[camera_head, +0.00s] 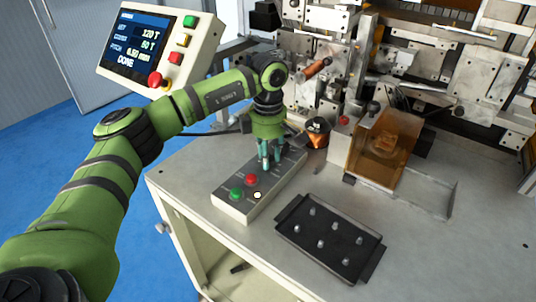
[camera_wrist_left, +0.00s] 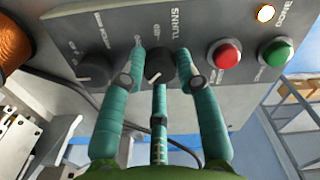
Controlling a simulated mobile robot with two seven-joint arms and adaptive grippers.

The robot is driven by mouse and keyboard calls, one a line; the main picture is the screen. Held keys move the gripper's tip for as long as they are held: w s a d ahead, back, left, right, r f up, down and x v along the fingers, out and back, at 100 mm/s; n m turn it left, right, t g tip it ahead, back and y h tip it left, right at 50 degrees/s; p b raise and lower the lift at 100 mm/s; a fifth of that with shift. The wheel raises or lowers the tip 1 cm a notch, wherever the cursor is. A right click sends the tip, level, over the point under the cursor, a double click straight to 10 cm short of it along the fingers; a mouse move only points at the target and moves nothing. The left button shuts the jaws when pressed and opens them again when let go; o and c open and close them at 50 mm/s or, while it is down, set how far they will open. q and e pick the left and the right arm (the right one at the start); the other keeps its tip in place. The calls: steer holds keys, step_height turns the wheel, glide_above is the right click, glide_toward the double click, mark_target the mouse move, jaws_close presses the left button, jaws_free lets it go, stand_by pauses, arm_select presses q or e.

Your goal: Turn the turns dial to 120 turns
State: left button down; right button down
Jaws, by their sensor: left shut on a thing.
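The turns dial (camera_wrist_left: 160,66) is a black knob with a white mark, set in the grey control box (camera_head: 232,202) beside the word TURNS. My left gripper (camera_head: 270,160) points down over the box, its teal fingers (camera_wrist_left: 158,82) around the dial and shut on it. In the head view the fingers hide the dial. The tilted display (camera_head: 137,42) reads 120 T on its top line, 50 T below, a pitch of 0.50 mm and DONE. My right gripper is in neither view.
A red button (camera_head: 251,179), a green button (camera_head: 236,194) and a lit lamp (camera_head: 257,195) sit near the dial. Another black knob (camera_wrist_left: 95,70) is beside it. A black tray with pegs (camera_head: 326,248) and an amber cover (camera_head: 385,150) stand to the right.

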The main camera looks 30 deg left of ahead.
arm_select(q)
steer(key=c, duration=0.9)
jaws_free()
steer(key=shift+r, duration=0.1)
step_height(320, 180, up, 12)
